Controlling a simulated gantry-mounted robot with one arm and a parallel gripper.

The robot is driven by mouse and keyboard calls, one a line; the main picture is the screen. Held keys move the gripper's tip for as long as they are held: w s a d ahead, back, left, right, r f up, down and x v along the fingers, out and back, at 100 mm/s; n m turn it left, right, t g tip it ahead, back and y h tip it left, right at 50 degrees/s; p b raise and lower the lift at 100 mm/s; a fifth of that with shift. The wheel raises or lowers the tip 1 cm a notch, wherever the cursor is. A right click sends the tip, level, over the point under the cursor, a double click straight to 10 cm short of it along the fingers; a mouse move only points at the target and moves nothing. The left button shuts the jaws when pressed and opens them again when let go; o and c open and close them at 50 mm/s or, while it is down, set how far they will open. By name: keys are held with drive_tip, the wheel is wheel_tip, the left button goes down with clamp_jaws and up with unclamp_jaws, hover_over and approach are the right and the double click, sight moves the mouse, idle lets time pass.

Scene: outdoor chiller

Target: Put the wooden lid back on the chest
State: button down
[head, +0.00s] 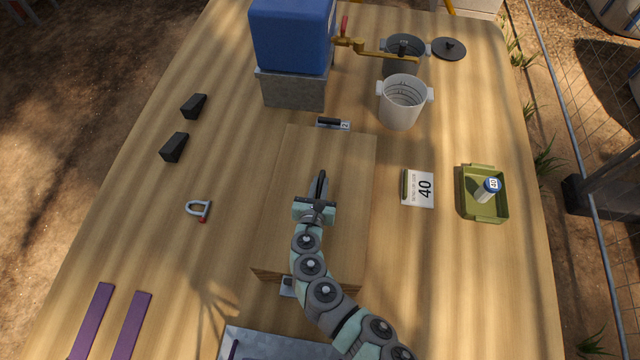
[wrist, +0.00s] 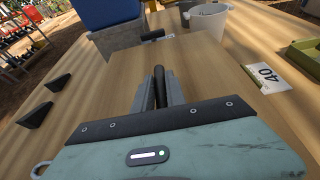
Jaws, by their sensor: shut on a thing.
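The wooden lid (head: 335,150) is a flat, pale board in the middle of the table, and it fills the centre of the wrist view (wrist: 205,75). My gripper (head: 320,180) is over its middle, shut on a dark narrow bar that looks like the lid's handle; it also shows between the fingers in the wrist view (wrist: 159,85). The chest is mostly hidden under the board. A layered wooden edge (head: 268,274) shows at the near left corner. I cannot tell whether the lid rests fully on the chest or sits slightly above it.
Metal latches show at the far end (head: 333,124) and near end (head: 287,286). A blue container (head: 292,35) on a grey block stands behind, with a white pot (head: 402,103) at back right. A card (head: 420,190) and green tray (head: 484,212) lie right, a shackle (head: 199,208) left.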

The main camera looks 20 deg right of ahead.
drive_tip(key=shift+f, duration=0.1)
drive_tip(key=c, duration=1.3)
unclamp_jaws()
drive_tip(key=shift+o, duration=0.6)
drive_tip(key=o, duration=0.4)
drive_tip(key=shift+c, duration=0.2)
drive_tip(key=shift+s+a+r+p, duration=0.3)
drive_tip(key=shift+s+a+r, duration=0.05)
drive_tip(key=shift+s, duration=0.05)
drive_tip(key=p+v, duration=0.1)
drive_tip(key=v, duration=0.4)
drive_tip(key=shift+f+p, duration=0.1)
drive_tip(key=shift+p, duration=0.2)
drive_tip(key=shift+s+a, duration=0.2)
drive_tip(key=shift+s, duration=0.2)
